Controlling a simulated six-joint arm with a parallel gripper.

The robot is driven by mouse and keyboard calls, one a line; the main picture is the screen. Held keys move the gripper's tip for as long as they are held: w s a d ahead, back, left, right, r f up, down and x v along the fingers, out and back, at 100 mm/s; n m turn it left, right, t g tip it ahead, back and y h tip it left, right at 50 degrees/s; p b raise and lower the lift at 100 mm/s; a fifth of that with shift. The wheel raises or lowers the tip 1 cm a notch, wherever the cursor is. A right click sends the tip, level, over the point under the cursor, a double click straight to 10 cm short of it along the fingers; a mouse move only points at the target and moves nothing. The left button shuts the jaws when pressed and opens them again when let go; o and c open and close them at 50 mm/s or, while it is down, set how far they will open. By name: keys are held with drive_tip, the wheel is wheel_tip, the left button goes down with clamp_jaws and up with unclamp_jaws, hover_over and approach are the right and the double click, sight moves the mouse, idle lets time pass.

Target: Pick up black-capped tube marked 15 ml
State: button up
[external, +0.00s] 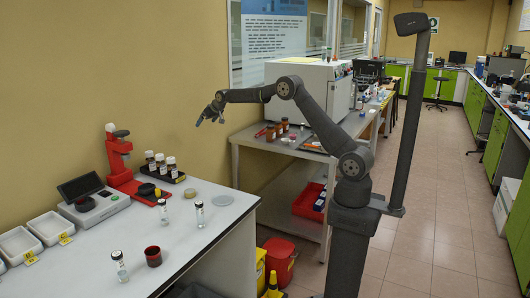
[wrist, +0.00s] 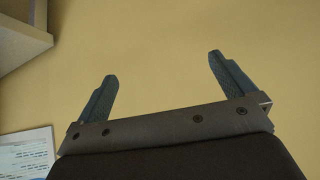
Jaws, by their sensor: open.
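Three small clear tubes with labels stand upright on the white bench (external: 225,205) in the external view: one at the front left (external: 121,267), one near the red stand (external: 163,213) and one to its right (external: 199,214). My gripper (external: 210,121) is raised high above the far end of the bench, well away from the tubes. In the wrist view, its two blue-grey fingers (wrist: 162,68) are spread with nothing between them.
A red stand (external: 122,165), a scale (external: 93,202), several dark bottles in a rack (external: 162,175), a dark red cup (external: 153,257) and white trays (external: 49,228) are on the bench. The wrist view shows mostly yellow wall (wrist: 160,30).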

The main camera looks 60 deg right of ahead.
drive_tip(key=c, duration=1.1)
drive_tip(key=s+a+r+n+g+y, duration=0.1)
drive_tip(key=s+a+n+y, duration=0.3)
drive_tip(key=a, duration=1.9)
drive_tip(key=s+a+n, duration=0.2)
drive_tip(key=s+a, duration=0.3)
drive_tip(key=a, duration=1.8)
drive_tip(key=s+a+r+n+g+y, duration=0.2)
drive_tip(key=s+a+n+g, duration=0.35)
drive_tip(key=s+a, duration=3.15)
drive_tip(key=n+t, duration=0.1)
drive_tip(key=t, duration=0.1)
hover_over(128, 280)
drive_tip(key=d, duration=0.1)
wheel_tip(128, 280, down, 14)
drive_tip(key=shift+w+d+r, duration=0.1)
drive_tip(key=shift+w+r, duration=0.05)
drive_tip(key=shift+x, duration=0.9)
